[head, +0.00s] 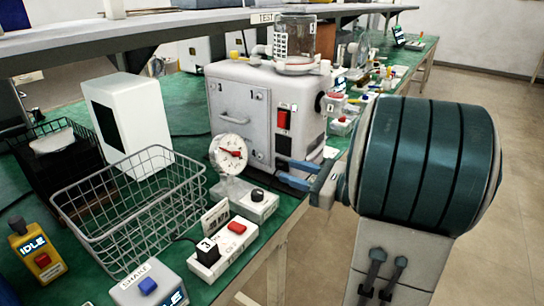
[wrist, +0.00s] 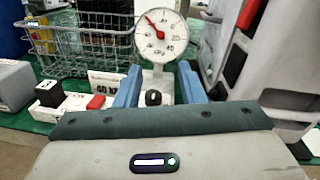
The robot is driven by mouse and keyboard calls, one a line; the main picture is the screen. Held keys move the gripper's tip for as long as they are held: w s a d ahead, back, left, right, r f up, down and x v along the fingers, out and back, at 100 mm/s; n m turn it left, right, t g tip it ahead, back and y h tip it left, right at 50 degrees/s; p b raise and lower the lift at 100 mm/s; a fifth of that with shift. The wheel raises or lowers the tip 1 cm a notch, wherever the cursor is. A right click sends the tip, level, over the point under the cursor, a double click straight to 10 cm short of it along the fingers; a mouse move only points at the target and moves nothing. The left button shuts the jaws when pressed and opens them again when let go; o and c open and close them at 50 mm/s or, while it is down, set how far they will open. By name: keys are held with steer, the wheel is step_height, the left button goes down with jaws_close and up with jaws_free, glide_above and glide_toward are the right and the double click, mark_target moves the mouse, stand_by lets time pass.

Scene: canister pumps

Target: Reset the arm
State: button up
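My gripper (head: 288,172) reaches in from the right over the bench edge in the head view, in front of the grey pump machine (head: 238,108). Its two blue fingers are apart with nothing held between them. In the wrist view the gripper (wrist: 160,88) shows the fingers spread on either side of a small black knob (wrist: 153,98), which lies beyond them. The round pressure gauge (wrist: 161,35) stands behind that knob. In the head view the gauge (head: 231,153) is left of the fingertips, apart from them. My forearm hides part of the bench's right side.
A wire basket (head: 130,208) and a power strip with a red switch (head: 224,243) sit on the green bench left of the gauge. A clear canister (head: 295,42) tops the machine. A shelf (head: 150,32) overhangs the back. Open floor (head: 505,130) lies right.

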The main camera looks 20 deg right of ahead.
steer(key=s+a+r+n+g+h+p, duration=0.2)
steer(key=s+a+n+g+p, duration=0.7)
steer(key=s+a+n+g, duration=0.4)
steer(key=s+d+r+n+t+h+p, duration=0.2)
steer(key=r+n+h+p, duration=0.4)
steer(key=n, duration=0.6)
steer(key=s+d+h+p, duration=0.1)
steer(key=h+p, duration=0.1)
steer(key=h, duration=0.1)
steer(key=shift+n+h, duration=0.3)
